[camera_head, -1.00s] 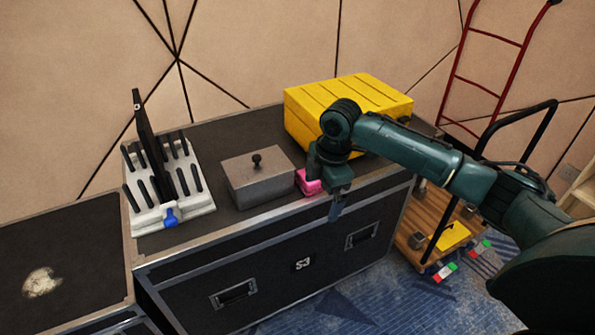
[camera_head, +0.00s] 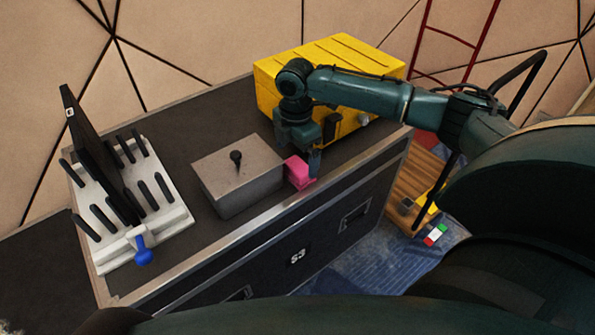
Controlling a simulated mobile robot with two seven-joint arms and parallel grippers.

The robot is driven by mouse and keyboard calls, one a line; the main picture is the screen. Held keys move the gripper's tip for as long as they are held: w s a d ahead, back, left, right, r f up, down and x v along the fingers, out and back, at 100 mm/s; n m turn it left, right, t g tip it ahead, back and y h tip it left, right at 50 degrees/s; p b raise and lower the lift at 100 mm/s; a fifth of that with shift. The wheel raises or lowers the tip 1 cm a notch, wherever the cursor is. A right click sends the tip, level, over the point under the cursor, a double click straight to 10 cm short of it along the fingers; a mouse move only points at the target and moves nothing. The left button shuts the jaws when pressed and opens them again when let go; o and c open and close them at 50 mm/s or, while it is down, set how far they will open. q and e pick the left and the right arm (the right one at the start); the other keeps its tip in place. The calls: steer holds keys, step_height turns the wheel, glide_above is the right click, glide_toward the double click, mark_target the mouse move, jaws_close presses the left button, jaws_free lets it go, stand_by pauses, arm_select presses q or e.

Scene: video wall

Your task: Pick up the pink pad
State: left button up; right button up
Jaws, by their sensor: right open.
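The pink pad (camera_head: 298,172) is a small block on the dark top of the black case, close to its front edge and just right of the grey metal box. My right gripper (camera_head: 298,160) reaches down over it from the right. One finger shows at the pad's right side; the other finger is hidden, so I cannot tell whether it touches the pad. The right gripper is open. My left gripper is not in view.
The grey box with a black knob (camera_head: 238,178) stands close left of the pad. A yellow case (camera_head: 335,60) stands behind the gripper. A white slotted rack (camera_head: 115,256) with a black device and blue knob is at left. A wooden cart (camera_head: 425,178) stands right.

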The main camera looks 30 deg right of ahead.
mark_target(295, 168)
steer(key=shift+w+a+f, duration=0.1)
steer(key=shift+f, duration=1.45)
steer(key=shift+w+a+f, duration=0.1)
steer(key=shift+f, duration=1.45)
steer(key=shift+c, duration=0.2)
steer(key=c, duration=1)
step_height(295, 168, up, 18)
steer(key=shift+r+p, duration=0.1)
steer(key=shift+p, duration=0.5)
